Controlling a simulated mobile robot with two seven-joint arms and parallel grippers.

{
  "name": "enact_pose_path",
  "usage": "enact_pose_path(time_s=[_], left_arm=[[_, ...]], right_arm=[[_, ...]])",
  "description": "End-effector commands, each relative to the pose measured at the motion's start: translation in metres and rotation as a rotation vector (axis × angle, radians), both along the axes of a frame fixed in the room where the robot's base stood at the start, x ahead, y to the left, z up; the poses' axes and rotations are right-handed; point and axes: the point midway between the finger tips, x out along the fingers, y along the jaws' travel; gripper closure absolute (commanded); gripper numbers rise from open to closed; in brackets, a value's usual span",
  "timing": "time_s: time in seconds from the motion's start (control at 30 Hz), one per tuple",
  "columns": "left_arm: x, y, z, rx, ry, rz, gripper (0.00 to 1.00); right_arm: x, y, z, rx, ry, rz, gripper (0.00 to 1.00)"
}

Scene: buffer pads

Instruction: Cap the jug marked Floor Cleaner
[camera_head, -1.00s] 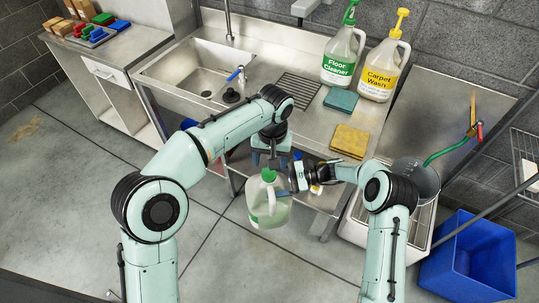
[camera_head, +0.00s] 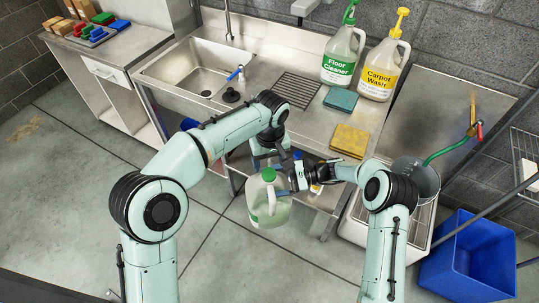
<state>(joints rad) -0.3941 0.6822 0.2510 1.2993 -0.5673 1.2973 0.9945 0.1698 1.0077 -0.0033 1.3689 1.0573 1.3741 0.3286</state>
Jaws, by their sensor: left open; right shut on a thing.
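A translucent jug (camera_head: 268,205) with a green cap (camera_head: 268,174) on its mouth hangs upright in front of the counter. Its label is turned mostly away, showing only a green edge, so its words cannot be read. My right gripper (camera_head: 290,183) is shut on this jug from the right side. My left gripper (camera_head: 266,158) is open just above and behind the cap, apart from it; its fingertips are partly hidden. A pump bottle marked Floor Cleaner (camera_head: 338,67) with a green pump top stands on the counter at the back.
A yellow Carpet Wash pump bottle (camera_head: 378,84), a teal pad (camera_head: 341,99) and a yellow pad (camera_head: 350,140) are on the steel counter. A sink (camera_head: 190,72) is at the left. A grey bucket (camera_head: 418,178) and blue bin (camera_head: 468,262) are at the right. Floor below the jug is clear.

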Motion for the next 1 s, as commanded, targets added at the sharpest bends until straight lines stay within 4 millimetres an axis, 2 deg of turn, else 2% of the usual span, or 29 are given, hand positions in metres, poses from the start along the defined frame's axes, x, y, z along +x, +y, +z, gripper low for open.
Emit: enact_pose_path(time_s=[0.1, 0.3, 0.47, 0.73, 0.9, 1.0], left_arm=[[0.001, 0.0, -0.021, 0.001, 0.003, 0.0, 0.33], [0.003, 0.0, -0.045, 0.001, 0.002, -0.001, 0.33], [0.003, 0.001, -0.053, 0.0, 0.001, 0.0, 0.33], [0.003, 0.0, -0.053, 0.0, 0.0, 0.0, 0.33], [0.003, 0.0, -0.053, 0.0, 0.0, -0.001, 0.89], [0.003, 0.0, -0.053, 0.0, 0.0, -0.001, 0.91]], right_arm=[[0.001, 0.001, 0.005, 0.009, -0.005, 0.002, 1.0], [0.001, 0.001, 0.005, 0.009, -0.005, 0.002, 1.0], [0.001, 0.001, 0.005, 0.009, -0.005, 0.002, 1.0], [0.001, 0.001, 0.005, 0.009, -0.005, 0.002, 1.0], [0.001, 0.001, 0.005, 0.009, -0.005, 0.002, 1.0], [0.001, 0.001, 0.005, 0.009, -0.005, 0.002, 1.0]])
